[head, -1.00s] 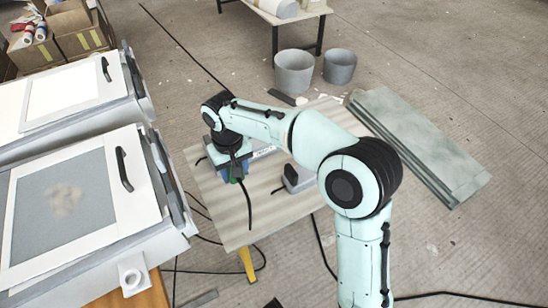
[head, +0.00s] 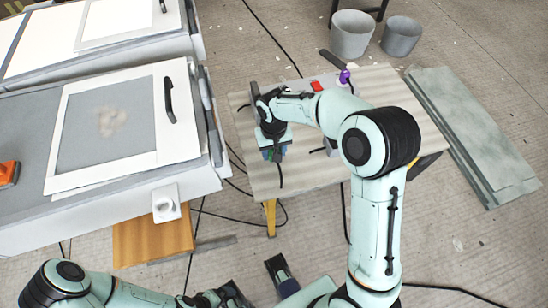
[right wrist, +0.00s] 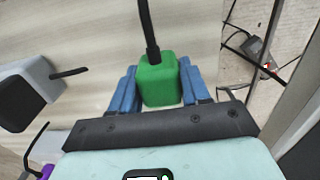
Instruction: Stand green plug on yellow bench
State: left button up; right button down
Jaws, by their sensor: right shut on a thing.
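The green plug (right wrist: 158,82) is between the blue fingers of my right gripper (right wrist: 157,88), which is shut on it. A black cable rises from its top in the right wrist view. In the head view my right gripper (head: 273,153) is over the left part of a pale wood-grain bench (head: 305,175) with a yellow leg. The plug shows there only as a small green patch at the fingers. I cannot tell whether it touches the bench top. My left arm (head: 150,296) enters at the bottom left; its finger opening is unclear.
A grey-black block (right wrist: 30,92) with a cable lies on the bench. A red item (head: 316,86) and a purple item (head: 345,76) are near its back edge. Grey buckets (head: 352,34) and a flat slab (head: 470,135) are on the floor.

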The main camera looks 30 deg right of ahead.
jog(key=shift+f+b, duration=0.3)
jog(key=shift+f, duration=1.9)
jog(key=shift+f, duration=0.1)
jog(key=c, duration=0.5)
grip_release()
notch_tip(320, 180, up, 12)
jog(key=shift+r+p, duration=0.15)
jog(key=shift+p, duration=0.75)
